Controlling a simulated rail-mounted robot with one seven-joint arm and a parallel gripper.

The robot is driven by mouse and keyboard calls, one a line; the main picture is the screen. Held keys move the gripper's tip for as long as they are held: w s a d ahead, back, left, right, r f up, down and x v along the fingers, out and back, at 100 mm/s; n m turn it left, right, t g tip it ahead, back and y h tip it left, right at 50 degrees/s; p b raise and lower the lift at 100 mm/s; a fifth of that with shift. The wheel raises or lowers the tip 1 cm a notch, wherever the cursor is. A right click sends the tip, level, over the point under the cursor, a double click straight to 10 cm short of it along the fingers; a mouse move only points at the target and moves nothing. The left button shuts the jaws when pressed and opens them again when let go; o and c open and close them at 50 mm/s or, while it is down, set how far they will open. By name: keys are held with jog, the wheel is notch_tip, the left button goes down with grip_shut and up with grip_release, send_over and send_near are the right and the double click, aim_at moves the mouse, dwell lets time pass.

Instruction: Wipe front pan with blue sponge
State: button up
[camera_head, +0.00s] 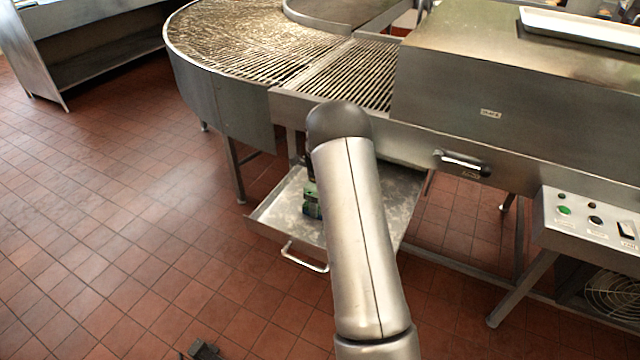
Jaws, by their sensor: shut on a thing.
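The front pan (275,207) is a shallow metal tray with a handle on its front. It sits low under the conveyor, and its floor looks mottled with pale marks. My gripper (309,192) is over the left middle of the pan, mostly hidden behind my own arm. A small dark blue-green block, seemingly the sponge (312,211), shows at its lower end, in the jaws. The sponge is at or just above the pan floor; I cannot tell whether it touches. My arm covers the middle of the pan.
The conveyor (250,35) with its wire belt stands above and behind the pan. A metal housing (480,90) with a handle is at right, with a button panel (590,222) below. Conveyor legs (234,170) stand near the pan.

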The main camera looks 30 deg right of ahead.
jog(key=shift+a+r+p, duration=0.1)
jog(key=shift+r+p, duration=1.7)
jog(key=shift+r, duration=2.15)
